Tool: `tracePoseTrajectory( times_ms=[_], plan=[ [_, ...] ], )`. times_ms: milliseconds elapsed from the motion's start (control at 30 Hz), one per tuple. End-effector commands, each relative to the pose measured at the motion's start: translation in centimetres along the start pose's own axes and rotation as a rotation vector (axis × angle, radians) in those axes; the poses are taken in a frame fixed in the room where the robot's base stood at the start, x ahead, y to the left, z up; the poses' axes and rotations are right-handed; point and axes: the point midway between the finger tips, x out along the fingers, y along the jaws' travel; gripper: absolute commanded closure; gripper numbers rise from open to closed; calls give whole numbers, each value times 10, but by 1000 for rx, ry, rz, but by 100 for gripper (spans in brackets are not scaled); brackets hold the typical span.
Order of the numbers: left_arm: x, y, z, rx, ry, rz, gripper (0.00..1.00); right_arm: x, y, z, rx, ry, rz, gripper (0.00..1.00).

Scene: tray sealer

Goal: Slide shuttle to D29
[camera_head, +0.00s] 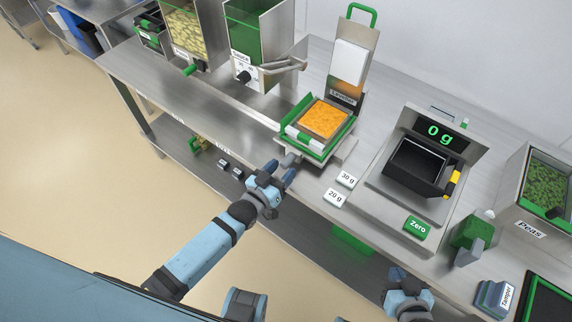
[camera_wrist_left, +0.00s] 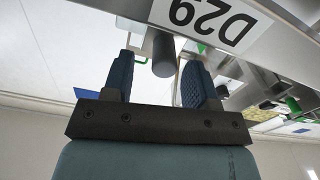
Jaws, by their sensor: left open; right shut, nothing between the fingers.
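The shuttle (camera_head: 294,140), which looks like a green-edged carriage, sits on the bench at the sealer station and carries a tray of orange food (camera_head: 324,121). A short grey cylindrical handle (camera_head: 289,159) sticks out at its front. My left gripper (camera_head: 281,171) is open at this handle. In the left wrist view the grey handle (camera_wrist_left: 163,55) lies between the two open fingers, with gaps beside it. The D29 label (camera_wrist_left: 208,20) appears upside down on the metal edge beside the handle. My right gripper (camera_head: 408,284) is shut and empty at the bottom right, away from the shuttle.
The upright Lavender-like labelled panel (camera_head: 344,97) stands behind the shuttle. A scale (camera_head: 412,172) reading 0 g is to the right, with 30 g (camera_head: 348,178) and 20 g (camera_head: 335,198) blocks before it. Bare bench (camera_head: 205,105) stretches left, below the sauce dispenser (camera_head: 256,45).

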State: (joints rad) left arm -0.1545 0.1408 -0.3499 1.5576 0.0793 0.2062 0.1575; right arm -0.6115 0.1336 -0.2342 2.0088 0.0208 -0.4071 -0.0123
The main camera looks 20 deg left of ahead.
Motion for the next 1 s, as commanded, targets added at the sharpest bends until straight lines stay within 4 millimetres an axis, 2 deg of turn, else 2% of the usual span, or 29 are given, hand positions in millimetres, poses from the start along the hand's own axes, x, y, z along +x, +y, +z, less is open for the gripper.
tracePoseTrajectory(
  times_ms=[100, 300, 500, 700, 1000],
  plan=[
    [-30, 0, 2, 0, -4, 0, 47, 0, 0, 1, 0, 0, 0, 100],
    [-75, 1, 2, 0, -3, 1, 47, 1, 0, 2, 2, -2, 0, 100],
    [-104, 1, 1, 0, -2, 1, 47, 1, 0, 2, 3, -3, -1, 100],
    [-113, 2, 0, 0, -1, 2, 47, 1, 0, 2, 3, -3, -1, 100],
    [-113, 2, 0, 0, -1, 2, 47, 1, 0, 2, 3, -2, -1, 100]
  ],
)
